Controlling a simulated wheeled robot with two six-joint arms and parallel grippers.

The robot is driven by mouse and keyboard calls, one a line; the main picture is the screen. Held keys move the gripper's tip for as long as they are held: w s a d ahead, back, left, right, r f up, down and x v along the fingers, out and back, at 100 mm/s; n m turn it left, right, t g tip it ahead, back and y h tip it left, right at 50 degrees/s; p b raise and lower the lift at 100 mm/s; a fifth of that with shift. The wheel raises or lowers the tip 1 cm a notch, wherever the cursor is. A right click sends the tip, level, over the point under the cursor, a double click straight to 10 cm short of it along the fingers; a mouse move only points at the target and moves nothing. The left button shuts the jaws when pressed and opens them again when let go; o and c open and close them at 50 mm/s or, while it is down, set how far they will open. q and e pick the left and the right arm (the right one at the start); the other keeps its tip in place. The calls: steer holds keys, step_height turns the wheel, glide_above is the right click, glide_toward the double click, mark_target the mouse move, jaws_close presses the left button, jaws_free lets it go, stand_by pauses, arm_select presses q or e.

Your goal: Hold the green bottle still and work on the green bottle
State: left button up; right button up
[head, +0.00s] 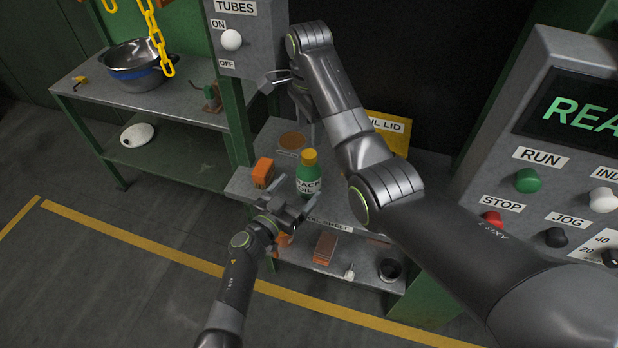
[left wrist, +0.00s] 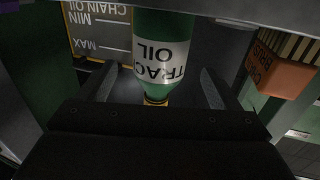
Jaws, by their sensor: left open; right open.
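The green bottle (head: 309,178) stands upright on the shelf, with a yellow cap (head: 309,156) and a white label reading "TRACK OIL". My left gripper (head: 284,200) is open in front of the bottle, to its lower left in the head view. In the left wrist view the bottle (left wrist: 165,25) appears upside down, between the two spread fingers (left wrist: 158,88) of my left gripper, with a gap on each side. My right gripper (head: 287,92) is open and empty above and behind the bottle, below the switch panel; its fingers are partly hidden by my arm.
An orange box (head: 262,172) stands left of the bottle and also shows in the left wrist view (left wrist: 284,76). A yellow oil-lid panel (head: 388,131) is behind. A steel pot (head: 134,66) sits on the left bench under a yellow chain (head: 158,40). A control console (head: 573,130) is at right.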

mark_target(312, 172)
arm_select(q)
steer(key=x, duration=0.7)
steer(key=shift+w+d, duration=0.15)
steer(key=shift+w, duration=0.05)
steer(key=shift+c, duration=0.2)
jaws_close()
arm_select(e)
steer(key=n, duration=0.4)
steer(key=shift+w+d+n, duration=0.25)
steer(key=shift+n, duration=1.35)
steer(key=shift+s+a+f+n, duration=0.1)
steer(key=shift+s+a+n, duration=0.15)
steer(key=shift+n, duration=0.65)
steer(key=shift+f, duration=3.9)
